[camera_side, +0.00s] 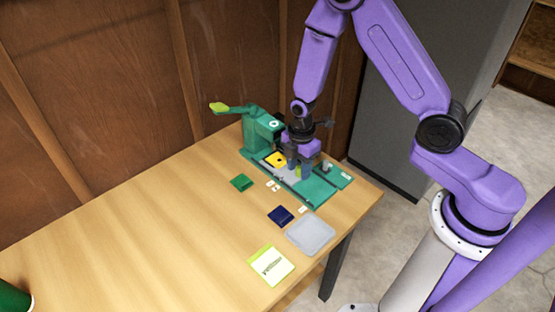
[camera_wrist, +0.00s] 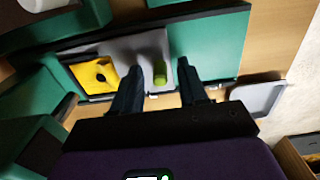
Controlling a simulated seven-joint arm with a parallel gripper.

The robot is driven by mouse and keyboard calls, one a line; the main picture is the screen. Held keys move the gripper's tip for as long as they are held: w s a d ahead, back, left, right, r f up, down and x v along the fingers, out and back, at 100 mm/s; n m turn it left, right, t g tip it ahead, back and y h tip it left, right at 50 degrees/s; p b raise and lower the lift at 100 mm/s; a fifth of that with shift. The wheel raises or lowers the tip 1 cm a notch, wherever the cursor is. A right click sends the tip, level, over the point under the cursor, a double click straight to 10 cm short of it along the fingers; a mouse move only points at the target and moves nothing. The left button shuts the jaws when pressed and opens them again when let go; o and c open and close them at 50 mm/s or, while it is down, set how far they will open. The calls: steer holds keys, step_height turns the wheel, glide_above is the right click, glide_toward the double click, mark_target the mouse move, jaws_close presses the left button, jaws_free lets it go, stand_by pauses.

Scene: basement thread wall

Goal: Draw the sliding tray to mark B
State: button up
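The grey sliding tray (camera_wrist: 128,48) lies in a green fixture (camera_side: 318,190) on the table; a yellow piece with a dark round spot (camera_wrist: 95,75) sits at its left end. A yellow-green knob (camera_wrist: 160,73) stands on the tray's right part. My gripper (camera_wrist: 160,68) is open, with one finger on each side of the knob and visible gaps between. In the side view my gripper (camera_side: 298,171) is low over the fixture and partly hides the tray. Small white labels (camera_side: 272,185) lie along the fixture's front; I cannot read their letters, so mark B cannot be picked out.
A green press with a lime-tipped lever (camera_side: 219,107) stands at the fixture's left.

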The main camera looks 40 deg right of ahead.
steer(key=shift+r, duration=0.1)
steer(key=shift+r, duration=2.9)
steer(key=shift+r, duration=0.1)
steer(key=shift+r, duration=1.9)
steer(key=shift+r, duration=0.1)
